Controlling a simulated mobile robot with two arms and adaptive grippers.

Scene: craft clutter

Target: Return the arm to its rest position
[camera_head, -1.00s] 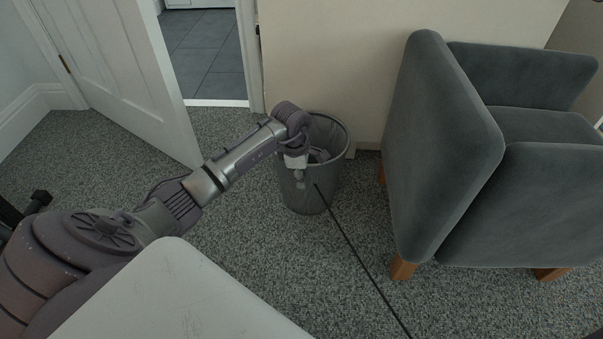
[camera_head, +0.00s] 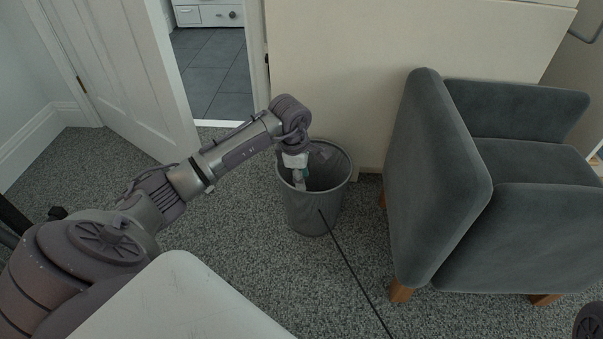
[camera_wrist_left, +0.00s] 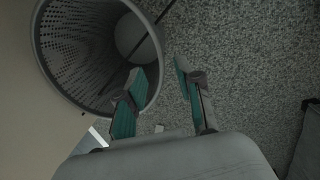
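My left arm reaches in from the left in the head view. Its gripper (camera_head: 300,178) hangs over the near left rim of a grey mesh waste bin (camera_head: 318,208). In the left wrist view the left gripper (camera_wrist_left: 158,72) has its two teal-padded fingers apart, with nothing between them. One finger overlaps the edge of the bin (camera_wrist_left: 72,58) there, and the other is over the carpet.
A grey armchair (camera_head: 436,180) stands right of the bin. A cream wall (camera_head: 350,75) is behind it. A white door (camera_head: 122,75) stands open at the left, by a tiled doorway. A thin dark rod crosses in front of the bin.

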